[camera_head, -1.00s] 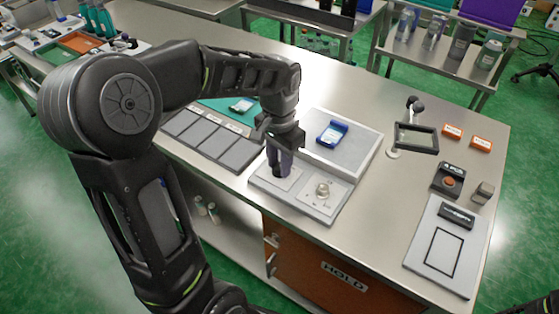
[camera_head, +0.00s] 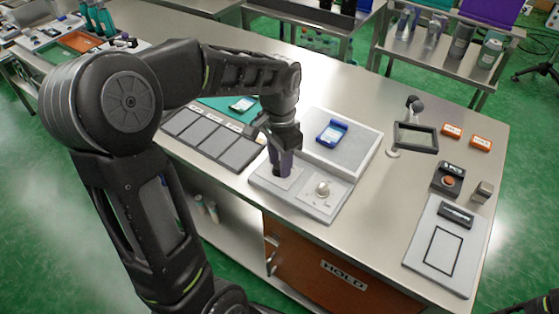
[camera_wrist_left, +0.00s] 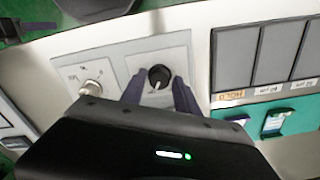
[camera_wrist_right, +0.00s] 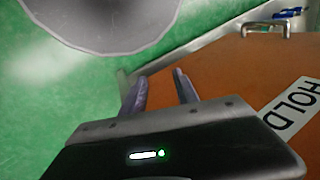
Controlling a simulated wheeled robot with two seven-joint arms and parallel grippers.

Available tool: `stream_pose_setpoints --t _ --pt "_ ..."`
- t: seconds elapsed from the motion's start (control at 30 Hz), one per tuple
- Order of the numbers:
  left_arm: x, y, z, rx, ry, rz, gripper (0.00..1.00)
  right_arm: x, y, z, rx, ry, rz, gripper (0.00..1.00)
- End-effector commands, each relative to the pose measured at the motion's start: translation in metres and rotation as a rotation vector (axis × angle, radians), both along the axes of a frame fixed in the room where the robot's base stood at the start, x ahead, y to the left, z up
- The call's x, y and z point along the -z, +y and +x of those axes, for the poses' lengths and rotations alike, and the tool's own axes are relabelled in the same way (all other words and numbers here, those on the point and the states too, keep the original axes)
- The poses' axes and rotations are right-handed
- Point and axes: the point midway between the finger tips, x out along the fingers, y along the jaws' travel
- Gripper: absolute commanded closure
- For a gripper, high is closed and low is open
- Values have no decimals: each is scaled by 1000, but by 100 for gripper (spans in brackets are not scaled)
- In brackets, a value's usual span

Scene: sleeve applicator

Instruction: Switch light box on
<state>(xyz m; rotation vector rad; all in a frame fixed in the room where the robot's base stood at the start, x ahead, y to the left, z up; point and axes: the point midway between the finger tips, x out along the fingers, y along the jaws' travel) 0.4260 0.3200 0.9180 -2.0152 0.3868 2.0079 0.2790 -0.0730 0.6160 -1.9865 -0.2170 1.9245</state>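The light box (camera_head: 357,157) is a pale slab with a blue-framed card (camera_head: 331,133) on it. A light control panel (camera_head: 318,211) at its front carries two plates. A silver knob (camera_head: 322,188) is on one plate and shows in the left wrist view (camera_wrist_left: 90,88). A black round knob (camera_wrist_left: 159,77) is on the other plate. My left gripper (camera_head: 281,173) points down over that plate. In the left wrist view its open fingers (camera_wrist_left: 158,90) stand either side of the black knob; contact cannot be told. My right gripper (camera_wrist_right: 160,76) is open and empty, near the orange door.
Grey pads (camera_head: 213,139) lie left of the panel. A small screen on a stand (camera_head: 416,137), orange labels (camera_head: 452,131), a button box (camera_head: 448,180) and a framed plate (camera_head: 444,255) lie right. The orange HOLD door (camera_head: 325,272) is below the table edge.

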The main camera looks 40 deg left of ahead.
Motion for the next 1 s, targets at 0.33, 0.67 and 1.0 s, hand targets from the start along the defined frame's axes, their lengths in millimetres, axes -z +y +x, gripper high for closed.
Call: stream_pose_setpoints --t 0.33,0.67,1.0 --pt "1 0 -1 -1 4 -1 50 0 0 0 0 0 0 64" --pt "-26 -1 0 -1 -2 -1 50 1 0 0 0 0 0 64" --pt "-74 0 0 0 0 -1 50 3 0 0 0 0 0 64"
